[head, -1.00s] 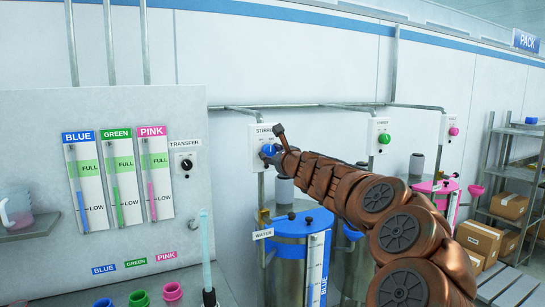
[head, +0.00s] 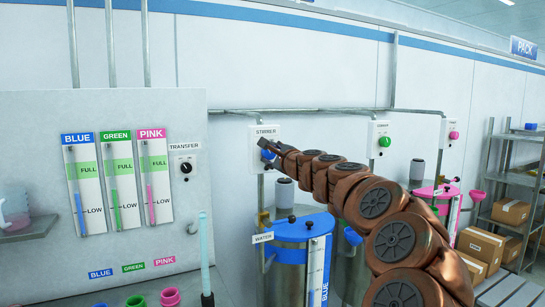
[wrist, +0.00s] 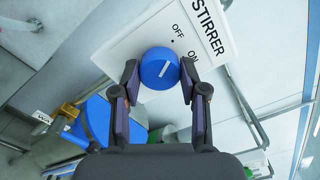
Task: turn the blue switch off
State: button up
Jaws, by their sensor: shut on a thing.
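The blue switch (wrist: 160,68) is a round knob with a white line on its face, on a white panel (wrist: 150,35) labelled STIRRER, with OFF and ON marks. In the wrist view the white line slants up and right, toward the lettered side; I cannot tell exactly which mark it meets. My gripper (wrist: 160,80) is shut on the switch, one finger on each side. In the head view my gripper (head: 267,148) is at the stirrer panel and hides most of the blue switch.
A TRANSFER dial (head: 186,167) and blue, green and pink gauges (head: 117,185) are on the left. A blue-topped drum (head: 298,232) stands below the stirrer panel. Panels with a green knob (head: 384,142) and a pink knob (head: 453,135) are farther right, before shelves (head: 510,190).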

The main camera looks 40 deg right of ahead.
dwell(0.3)
jog(key=o, duration=1.1)
jog(key=shift+o, duration=0.2)
jog(key=shift+s, duration=0.1)
jog(key=v, duration=1.2)
